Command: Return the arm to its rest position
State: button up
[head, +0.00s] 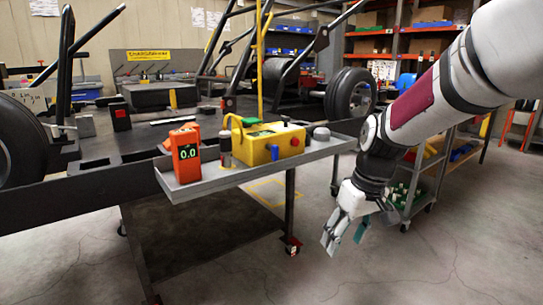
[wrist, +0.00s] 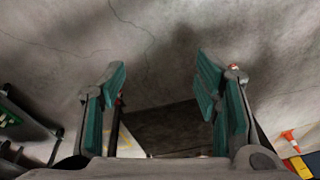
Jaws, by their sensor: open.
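My arm (head: 432,98) reaches in from the upper right in the head view and hangs downward. My gripper (head: 345,240) is low over the bare floor, to the right of the kart stand's small side tray, and touches nothing. In the wrist view its teal finger pads (wrist: 160,100) are spread wide apart with nothing between them.
The side tray (head: 235,180) holds an orange meter (head: 186,154) reading 0.0 and a yellow box (head: 268,145) with a red button. A shelf cart (head: 440,165) stands behind my arm. The floor (head: 400,270) at the front right is clear.

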jog(key=s+d+r+m+h, duration=0.1)
jog(key=s+r, duration=0.2)
jog(key=s, duration=0.6)
jog(key=s+r+m, duration=0.1)
jog(key=s+r, duration=0.3)
jog(key=s, duration=0.5)
jog(key=s+d+f+m+g, duration=0.1)
jog(key=s+m, duration=0.1)
jog(key=s, duration=0.6)
jog(key=s+d+f+m, duration=0.1)
jog(key=s, duration=0.8)
notch_tip(320, 180, up, 37)
jog(key=t+p, duration=0.3)
jog(key=p, duration=3.2)
jog(key=shift+d+t+h, duration=0.2)
jog(key=shift+t+h, duration=0.1)
jog(key=shift+t, duration=0.1)
jog(key=shift+w+r, duration=0.1)
